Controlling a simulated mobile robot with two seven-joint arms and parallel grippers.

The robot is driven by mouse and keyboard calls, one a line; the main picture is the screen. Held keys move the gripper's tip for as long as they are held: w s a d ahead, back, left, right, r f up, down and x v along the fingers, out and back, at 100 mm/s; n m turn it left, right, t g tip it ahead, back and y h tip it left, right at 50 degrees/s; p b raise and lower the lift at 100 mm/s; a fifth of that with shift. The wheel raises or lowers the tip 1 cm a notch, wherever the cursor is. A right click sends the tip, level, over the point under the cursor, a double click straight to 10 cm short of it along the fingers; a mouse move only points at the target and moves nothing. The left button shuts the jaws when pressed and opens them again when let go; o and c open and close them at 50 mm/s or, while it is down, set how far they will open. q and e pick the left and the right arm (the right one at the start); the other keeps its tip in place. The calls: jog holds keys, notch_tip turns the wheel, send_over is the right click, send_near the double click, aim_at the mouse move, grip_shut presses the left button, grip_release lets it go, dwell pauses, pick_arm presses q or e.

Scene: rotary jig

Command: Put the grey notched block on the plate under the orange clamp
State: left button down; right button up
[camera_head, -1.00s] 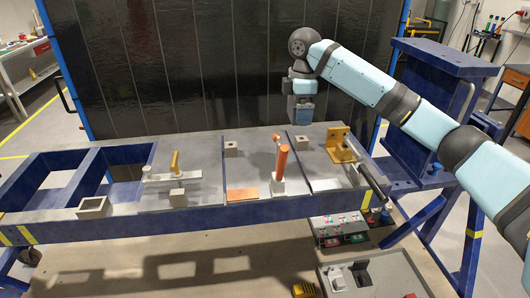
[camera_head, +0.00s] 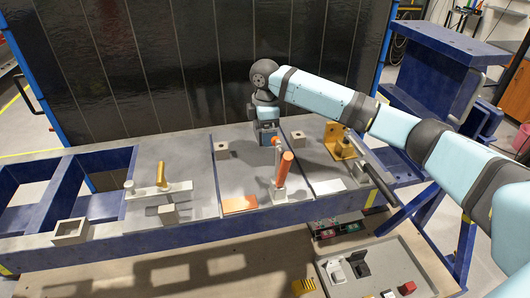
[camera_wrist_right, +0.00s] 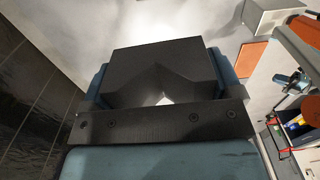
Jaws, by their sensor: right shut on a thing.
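The orange clamp (camera_head: 285,168) stands upright on the grey plate (camera_head: 238,177), at the middle of the bench. My right gripper (camera_head: 267,140) points down behind the clamp, low over the back part of the plate. In the right wrist view it is shut on the grey notched block (camera_wrist_right: 135,68), which looks dark there and has a V-shaped notch. A blue finger shows on each side of the block. In the head view the block is not clearly seen, so I cannot tell whether it touches the plate. My left gripper is not in view.
An orange pad (camera_head: 240,204) lies at the plate's front left. A small grey block with a hole (camera_head: 221,150) stands left of my gripper, and another (camera_head: 298,137) to its right. A yellow bracket (camera_head: 338,140) stands farther right. A dark panel rises behind the bench.

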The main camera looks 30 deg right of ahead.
aim_at(265, 160)
notch_tip(265, 160, down, 8)
jog(key=shift+f, duration=0.25)
jog(key=shift+p, duration=0.3)
jog(key=o, duration=1)
jog(key=shift+f, duration=0.15)
jog(key=shift+r, duration=0.2)
notch_tip(265, 160, up, 12)
jog(key=shift+f+b, duration=0.1)
jog(key=shift+b, duration=0.5)
